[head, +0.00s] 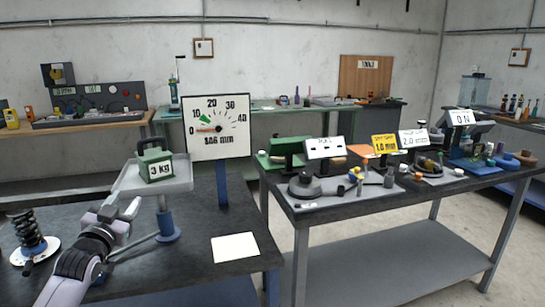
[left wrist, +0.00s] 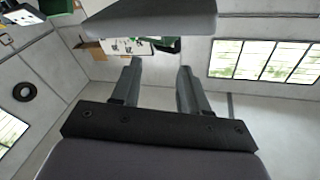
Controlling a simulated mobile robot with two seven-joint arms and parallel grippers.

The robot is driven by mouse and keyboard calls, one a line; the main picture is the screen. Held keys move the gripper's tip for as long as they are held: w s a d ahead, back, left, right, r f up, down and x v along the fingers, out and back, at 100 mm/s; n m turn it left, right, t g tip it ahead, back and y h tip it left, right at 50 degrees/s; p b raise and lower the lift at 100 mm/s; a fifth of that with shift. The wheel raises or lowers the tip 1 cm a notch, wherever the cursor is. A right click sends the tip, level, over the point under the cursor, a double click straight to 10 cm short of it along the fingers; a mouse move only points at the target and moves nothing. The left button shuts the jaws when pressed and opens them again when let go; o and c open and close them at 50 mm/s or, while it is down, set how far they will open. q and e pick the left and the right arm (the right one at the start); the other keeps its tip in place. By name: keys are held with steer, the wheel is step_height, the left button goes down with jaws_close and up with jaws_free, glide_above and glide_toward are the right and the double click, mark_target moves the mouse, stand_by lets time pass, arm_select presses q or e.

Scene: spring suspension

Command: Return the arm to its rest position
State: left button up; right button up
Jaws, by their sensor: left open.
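My left arm comes in from the lower left in the head view, over the near dark table (head: 215,270). My left gripper (head: 128,212) is at the front of the grey weighing plate (head: 185,177), a little below it in the picture. Whether it touches the plate or post is unclear. In the left wrist view the gripper (left wrist: 160,70) shows two fingers apart with nothing between them. A green 3 kg weight (head: 156,165) sits on the plate. My right gripper is not in view.
A black coil spring (head: 30,232) on a white base stands at the left. A dial gauge (head: 217,127) stands behind the plate, its pointer near 0. A white card (head: 235,247) lies on the near table. A second table (head: 400,195) at right holds several instruments.

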arm_select(q)
steer(key=s+d+f+g+h, duration=0.15)
steer(key=s+d+f, duration=0.25)
steer(key=s+f, duration=0.5)
steer(key=s+d+f+g, duration=0.3)
steer(key=s+f, duration=0.1)
steer(key=f, duration=0.9)
steer(key=s+d+f+g, duration=0.2)
steer(key=s+d+f, duration=0.2)
steer(key=s, duration=0.8)
steer(key=s+d+f+n+g+h, duration=0.1)
steer(key=s+d+f, duration=0.3)
steer(key=s, duration=0.9)
step_height(320, 180, down, 2)
steer(key=shift+d+f+g, duration=0.15)
steer(key=shift+d+g, duration=0.2)
steer(key=shift+g, duration=0.4)
steer(key=shift+a, duration=0.1)
